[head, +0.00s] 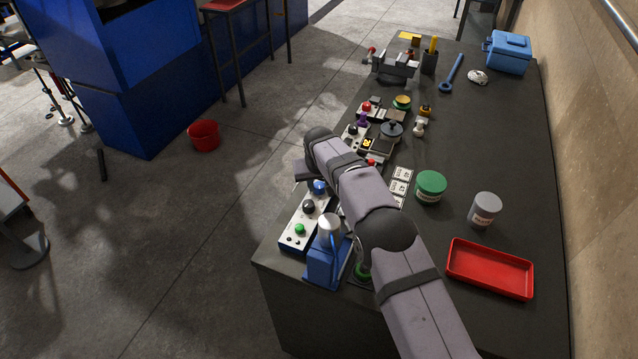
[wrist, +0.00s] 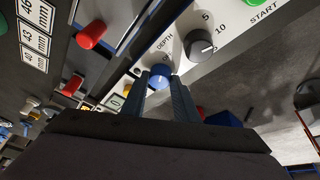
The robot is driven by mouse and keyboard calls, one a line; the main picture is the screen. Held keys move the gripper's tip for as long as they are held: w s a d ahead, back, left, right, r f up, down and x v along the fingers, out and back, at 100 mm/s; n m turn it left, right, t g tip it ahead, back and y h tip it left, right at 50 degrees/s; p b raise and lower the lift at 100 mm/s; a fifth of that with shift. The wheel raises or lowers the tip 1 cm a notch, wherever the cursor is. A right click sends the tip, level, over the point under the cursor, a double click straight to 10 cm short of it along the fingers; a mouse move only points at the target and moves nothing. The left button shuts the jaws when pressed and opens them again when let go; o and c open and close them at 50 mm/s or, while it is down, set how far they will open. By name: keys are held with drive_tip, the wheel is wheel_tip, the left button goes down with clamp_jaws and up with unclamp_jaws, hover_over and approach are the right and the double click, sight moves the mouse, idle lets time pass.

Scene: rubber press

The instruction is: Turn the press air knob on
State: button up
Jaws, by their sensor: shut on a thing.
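The blue knob (wrist: 157,83) sits on a white control panel (wrist: 230,22), and a small printed label beside it is partly hidden. My gripper (wrist: 161,82) is shut on this blue knob, with one dark finger on each side of it. In the head view the blue knob (head: 319,187) shows at the far end of the white panel (head: 293,225), beside my arm. My arm hides most of the gripper there. I cannot tell from the label which setting the knob is at.
A black depth knob (wrist: 200,45) and a green start button (wrist: 256,2) share the panel. The blue press (head: 325,262) stands beside it. A green jar (head: 430,187), a grey jar (head: 484,210) and a red tray (head: 490,268) are on the bench to the right.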

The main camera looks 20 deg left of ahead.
drive_tip(key=shift+a+f+m+b, duration=0.1)
drive_tip(key=shift+a+m+b, duration=0.05)
drive_tip(key=shift+m+b, duration=0.4)
drive_tip(key=shift+m+h, duration=0.5)
drive_tip(key=shift+m, duration=0.35)
drive_tip(key=o, duration=1.1)
drive_tip(key=shift+c, duration=0.2)
drive_tip(key=shift+r, duration=0.2)
drive_tip(key=b+v, duration=0.3)
drive_tip(key=v, duration=0.4)
drive_tip(key=shift+s+r, duration=0.1)
drive_tip(key=shift+s, duration=0.05)
